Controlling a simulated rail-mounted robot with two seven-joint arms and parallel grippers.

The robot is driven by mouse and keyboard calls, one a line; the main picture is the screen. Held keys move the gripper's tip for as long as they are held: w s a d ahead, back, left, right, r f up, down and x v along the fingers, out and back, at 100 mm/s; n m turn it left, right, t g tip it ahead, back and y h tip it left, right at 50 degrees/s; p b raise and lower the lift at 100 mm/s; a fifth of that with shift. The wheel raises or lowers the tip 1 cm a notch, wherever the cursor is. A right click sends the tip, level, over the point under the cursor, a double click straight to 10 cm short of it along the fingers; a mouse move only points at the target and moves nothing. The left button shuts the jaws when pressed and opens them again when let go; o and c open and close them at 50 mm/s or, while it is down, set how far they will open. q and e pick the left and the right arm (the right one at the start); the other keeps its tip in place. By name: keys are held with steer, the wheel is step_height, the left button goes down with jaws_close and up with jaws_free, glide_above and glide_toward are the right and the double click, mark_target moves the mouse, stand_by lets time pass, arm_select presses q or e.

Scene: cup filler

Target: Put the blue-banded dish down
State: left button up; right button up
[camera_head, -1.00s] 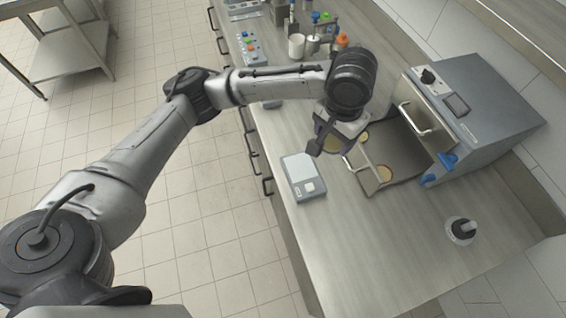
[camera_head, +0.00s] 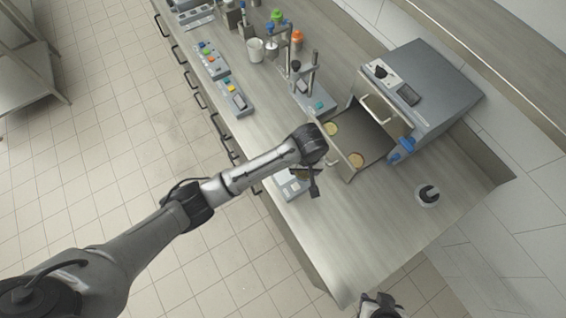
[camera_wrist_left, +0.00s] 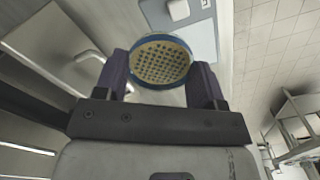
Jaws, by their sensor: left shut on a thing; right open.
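The blue-banded dish (camera_wrist_left: 162,60) is round, with a blue rim and a tan face covered in dark dots. In the left wrist view it sits between the two fingers of my left gripper (camera_wrist_left: 165,82), which is shut on it. In the head view my left gripper (camera_head: 313,180) is over the counter, beside the grey scale (camera_head: 291,190) and partly covering it. The dish is mostly hidden there by the gripper. My right gripper (camera_head: 380,306) shows at the bottom edge of the head view, open and away from the counter.
A stand (camera_head: 308,88), button panels (camera_head: 236,98), a white cup (camera_head: 255,50) and bottles line the counter. A small dark-topped item (camera_head: 428,194) stands right. The front counter is clear.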

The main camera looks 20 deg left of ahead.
arm_select(q)
steer(key=a+f, duration=0.1)
steer(key=a, duration=0.1)
steer(key=w+a+f, duration=0.1)
steer(key=a+f, duration=0.1)
steer(key=a, duration=0.1)
steer(key=w+a+f, duration=0.1)
steer(key=a, duration=0.1)
steer(key=shift+a+f, duration=0.3)
steer(key=shift+f, duration=2)
steer(key=shift+f, duration=0.15)
steer(key=o, duration=0.9)
step_height(320, 180, up, 12)
steer(key=shift+r+p, duration=0.2)
steer(key=shift+p, duration=0.15)
